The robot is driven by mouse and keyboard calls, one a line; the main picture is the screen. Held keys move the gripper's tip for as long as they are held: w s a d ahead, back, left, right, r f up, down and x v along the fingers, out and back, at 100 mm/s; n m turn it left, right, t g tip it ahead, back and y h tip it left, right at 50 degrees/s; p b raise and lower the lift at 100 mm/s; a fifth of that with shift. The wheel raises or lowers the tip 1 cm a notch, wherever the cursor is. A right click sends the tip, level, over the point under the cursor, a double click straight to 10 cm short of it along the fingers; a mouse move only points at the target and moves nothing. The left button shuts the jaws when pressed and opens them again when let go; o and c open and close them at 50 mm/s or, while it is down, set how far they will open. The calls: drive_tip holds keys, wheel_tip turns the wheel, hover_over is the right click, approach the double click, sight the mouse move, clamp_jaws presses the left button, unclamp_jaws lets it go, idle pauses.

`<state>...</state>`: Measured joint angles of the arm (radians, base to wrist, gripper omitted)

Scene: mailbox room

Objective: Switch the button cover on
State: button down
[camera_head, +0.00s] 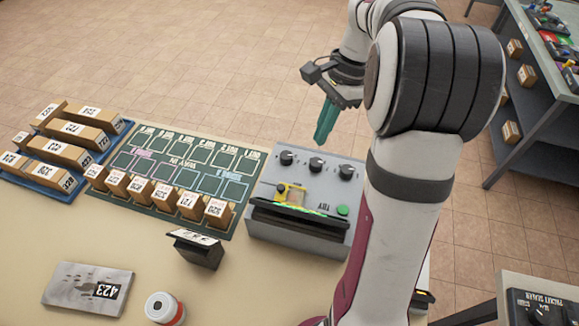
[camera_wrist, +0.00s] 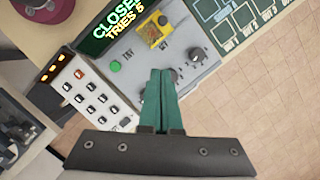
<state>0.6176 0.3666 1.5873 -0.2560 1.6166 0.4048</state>
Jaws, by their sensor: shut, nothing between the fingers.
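A grey control box (camera_head: 262,222) stands on the table in the head view. On it are three black knobs (camera_head: 316,165), a yellow part (camera_head: 290,194) on the left that may be the button cover, a green button (camera_head: 343,210) and a dark display. In the wrist view the yellow part (camera_wrist: 152,33) and green button (camera_wrist: 115,66) lie beyond my fingers, beside a display reading "CLOSED TRIES 5". My gripper (camera_head: 320,141) is shut and empty, its green fingers pointing down above the far side of the box. In the wrist view its fingertips (camera_wrist: 161,72) overlap the box's knob area.
A green board (camera_head: 246,162) with small numbered boxes lies left of the control box. Blue trays (camera_head: 68,186), a grey plate (camera_head: 62,292), a small black stand (camera_head: 206,256) and a red-white cylinder (camera_head: 163,308) are also on the table. A keypad (camera_wrist: 88,90) sits beside the box.

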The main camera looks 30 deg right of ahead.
approach(287, 189)
drive_tip(key=d+f, duration=0.2)
drive_tip(key=f, duration=0.1)
drive_tip(key=shift+d, duration=0.35)
drive_tip(key=a, duration=0.1)
drive_tip(key=a+f, duration=0.1)
drive_tip(key=a, duration=0.1)
drive_tip(key=shift+a+f, duration=0.1)
drive_tip(key=shift+f, duration=0.2)
drive_tip(key=shift+a+f, duration=0.1)
drive_tip(key=shift+a, duration=0.35)
drive_tip(key=w+a, duration=0.3)
drive_tip(key=a, duration=0.1)
drive_tip(key=shift+w, duration=0.4)
drive_tip(key=shift+d, duration=0.1)
